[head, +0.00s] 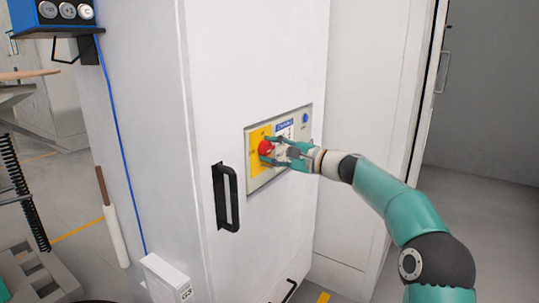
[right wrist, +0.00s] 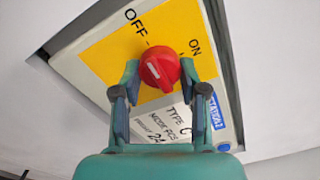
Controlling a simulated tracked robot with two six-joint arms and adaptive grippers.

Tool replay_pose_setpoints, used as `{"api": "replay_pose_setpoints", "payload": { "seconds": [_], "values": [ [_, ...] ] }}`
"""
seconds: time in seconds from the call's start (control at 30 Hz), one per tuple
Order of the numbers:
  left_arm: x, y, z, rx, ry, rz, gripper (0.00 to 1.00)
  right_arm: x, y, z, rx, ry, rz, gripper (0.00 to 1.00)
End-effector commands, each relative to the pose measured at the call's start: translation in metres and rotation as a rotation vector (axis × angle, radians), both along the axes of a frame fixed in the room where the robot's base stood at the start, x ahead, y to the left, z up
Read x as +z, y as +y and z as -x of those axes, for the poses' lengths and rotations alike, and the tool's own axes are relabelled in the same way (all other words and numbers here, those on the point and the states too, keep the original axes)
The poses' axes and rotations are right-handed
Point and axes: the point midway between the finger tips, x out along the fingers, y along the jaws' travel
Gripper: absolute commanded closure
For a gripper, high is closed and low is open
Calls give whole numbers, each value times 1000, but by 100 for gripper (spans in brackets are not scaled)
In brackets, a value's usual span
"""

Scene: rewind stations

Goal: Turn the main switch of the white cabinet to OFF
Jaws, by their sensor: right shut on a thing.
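The white cabinet (head: 255,75) stands in the middle of the head view with a control panel (head: 252,178) on its front. The main switch is a red round knob (head: 264,147) on a yellow plate (right wrist: 105,52). In the right wrist view the knob (right wrist: 161,70) sits below the printed words OFF and ON. A short white mark shows on its left part, on the OFF side. My right gripper (right wrist: 160,78) has one finger on each side of the knob and is shut on it. My left gripper is not in view.
A black door handle (head: 233,198) stands out from the cabinet below and left of the panel. A blue button (head: 305,118) is at the panel's upper right. A white box (head: 166,280) is at the lower left. Open floor lies to the right.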

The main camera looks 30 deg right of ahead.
Motion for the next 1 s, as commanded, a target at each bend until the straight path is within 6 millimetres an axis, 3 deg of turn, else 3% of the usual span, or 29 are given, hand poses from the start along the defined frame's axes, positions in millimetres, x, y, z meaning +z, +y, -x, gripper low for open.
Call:
{"api": "replay_pose_setpoints", "payload": {
  "seconds": [0.27,0.3,0.4,0.77,1.0],
  "values": [
    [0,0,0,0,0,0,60,-6,6,0,20,9,5,92],
    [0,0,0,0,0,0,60,-6,6,0,20,9,5,51],
    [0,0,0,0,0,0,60,-5,5,0,19,8,3,34],
    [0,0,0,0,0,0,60,-2,2,2,10,4,2,32],
    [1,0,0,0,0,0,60,-2,-9,26,7,5,2,32]
  ]
}}
